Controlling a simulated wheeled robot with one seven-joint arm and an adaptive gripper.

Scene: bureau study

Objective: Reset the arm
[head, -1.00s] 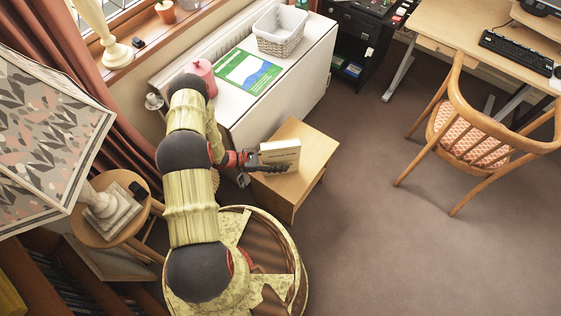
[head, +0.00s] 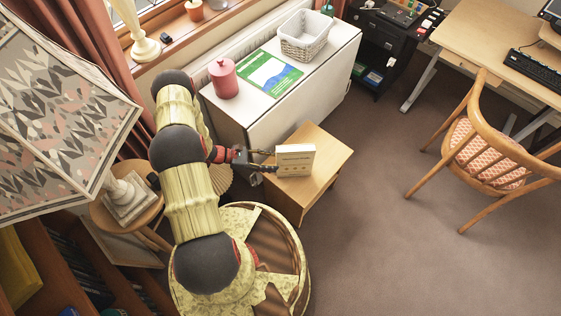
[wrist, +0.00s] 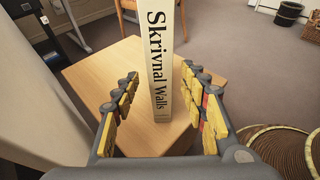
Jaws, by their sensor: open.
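My gripper (head: 268,161) is open and empty beside a white book (head: 295,161) in the head view. The book stands upright on a small wooden table (head: 325,160). In the wrist view the book's spine (wrist: 161,60) reads "Skrivnal Walls" and faces my gripper (wrist: 163,100). The yellow-padded fingers are spread apart to the left and right of the spine, with a gap on both sides. How far the fingertips reach past the spine is hard to tell.
A white cabinet (head: 290,115) behind the small table bears a pink jar (head: 224,80), a green-and-white booklet and a basket (head: 305,36). A lamp shade (head: 60,120) and round stool (head: 125,212) are at left. A chair (head: 485,150) stands right; the carpet between is clear.

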